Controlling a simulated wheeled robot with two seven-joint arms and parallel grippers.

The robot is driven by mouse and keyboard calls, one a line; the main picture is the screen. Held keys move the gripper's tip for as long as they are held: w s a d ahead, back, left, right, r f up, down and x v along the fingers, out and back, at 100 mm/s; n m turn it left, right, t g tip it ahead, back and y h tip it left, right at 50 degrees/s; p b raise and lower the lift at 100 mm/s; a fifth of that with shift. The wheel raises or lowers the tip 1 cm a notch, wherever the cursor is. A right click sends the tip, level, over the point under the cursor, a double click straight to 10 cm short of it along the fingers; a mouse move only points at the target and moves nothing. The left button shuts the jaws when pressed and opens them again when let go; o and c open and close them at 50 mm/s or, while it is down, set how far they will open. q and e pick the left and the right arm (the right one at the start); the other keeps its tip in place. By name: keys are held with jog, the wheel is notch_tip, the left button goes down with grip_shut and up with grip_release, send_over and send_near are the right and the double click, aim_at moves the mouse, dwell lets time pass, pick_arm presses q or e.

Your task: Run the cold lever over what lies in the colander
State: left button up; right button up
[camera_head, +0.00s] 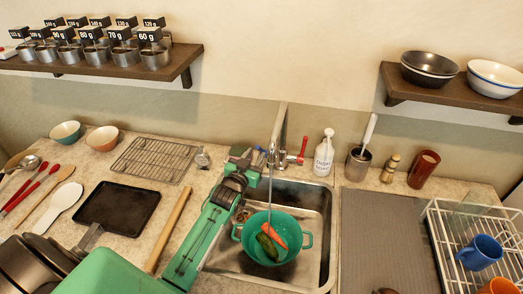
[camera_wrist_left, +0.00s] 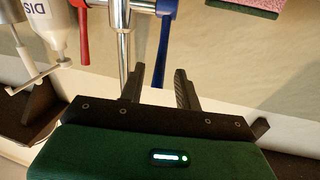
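The green colander (camera_head: 243,232) sits in the sink basin with a carrot (camera_head: 275,235) and a dark green vegetable (camera_head: 266,246) in it. The chrome faucet (camera_head: 279,132) stands behind; a thin pale streak, seemingly water, runs from its spout toward the colander. Its red lever (camera_head: 301,151) is on the right. The blue lever (camera_wrist_left: 163,48) shows in the left wrist view, its end between the fingers of my left gripper (camera_wrist_left: 160,84). The gripper is open, also seen beside the faucet in the head view (camera_head: 250,158). Contact with the lever cannot be told.
A soap bottle (camera_head: 324,154) and a brush holder (camera_head: 358,163) stand right of the faucet. A wire rack (camera_head: 153,159), a dark tray (camera_head: 117,208) and a rolling pin (camera_head: 168,229) lie left of the sink. A dish rack (camera_head: 441,240) stands at the right.

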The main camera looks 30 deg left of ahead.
aim_at(262, 150)
pick_arm(q)
jog(key=w+b, duration=0.2)
jog(key=w, duration=0.3)
jog(key=shift+w+a+f, duration=0.1)
jog(key=shift+w+a, duration=0.05)
jog(key=shift+w, duration=0.05)
jog(key=shift+w+b, duration=0.3)
jog(key=shift+b, duration=0.05)
grip_shut()
